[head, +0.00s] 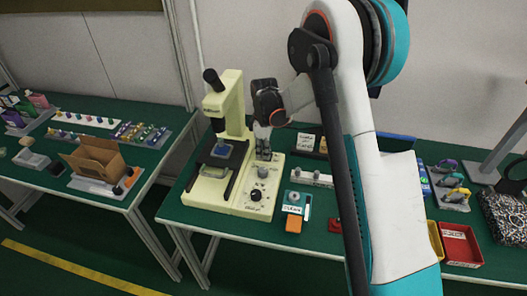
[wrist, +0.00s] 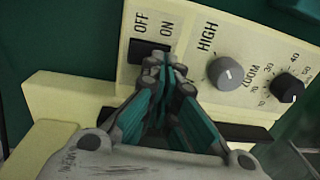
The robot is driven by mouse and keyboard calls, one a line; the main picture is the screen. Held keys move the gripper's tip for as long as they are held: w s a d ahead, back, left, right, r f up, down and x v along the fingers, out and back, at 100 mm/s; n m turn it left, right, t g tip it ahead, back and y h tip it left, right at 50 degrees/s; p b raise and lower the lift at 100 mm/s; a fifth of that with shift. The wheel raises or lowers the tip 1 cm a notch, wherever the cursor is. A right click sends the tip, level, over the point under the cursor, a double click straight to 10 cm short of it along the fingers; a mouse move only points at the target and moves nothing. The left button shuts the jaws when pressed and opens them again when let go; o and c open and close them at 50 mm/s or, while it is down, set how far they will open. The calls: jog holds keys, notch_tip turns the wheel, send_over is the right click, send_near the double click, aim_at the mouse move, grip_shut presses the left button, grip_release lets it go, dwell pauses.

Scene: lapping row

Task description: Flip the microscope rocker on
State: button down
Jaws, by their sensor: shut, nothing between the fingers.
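The microscope (head: 233,102) is cream with a black eyepiece and stands on the green table in the head view. Its cream control panel (head: 243,207) fills much of the wrist view. The black rocker (wrist: 141,50) sits below the printed words OFF and ON; my fingertips cover its lower right part. I cannot tell which way it is tipped. My gripper (wrist: 166,68) is shut and empty, its tips over the rocker's lower right edge. Whether they touch it I cannot tell. In the head view my gripper (head: 263,150) points down over the back of the panel.
A grey HIGH knob (wrist: 225,73) and a black ZOOM knob (wrist: 287,88) lie right of the rocker. An orange block (head: 294,224) and a red tray (head: 459,244) are on the table further right. A cardboard box (head: 95,160) is on the left table.

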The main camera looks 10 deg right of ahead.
jog(key=shift+w, duration=0.15)
jog(key=shift+w+d+r, duration=0.2)
jog(key=shift+w+d, duration=0.15)
jog(key=shift+w, duration=0.25)
notch_tip(320, 180, up, 14)
jog(key=s+p, duration=0.1)
jog(key=p, duration=0.4)
jog(key=shift+s+a+p, duration=0.3)
jog(key=shift+a+p, duration=0.05)
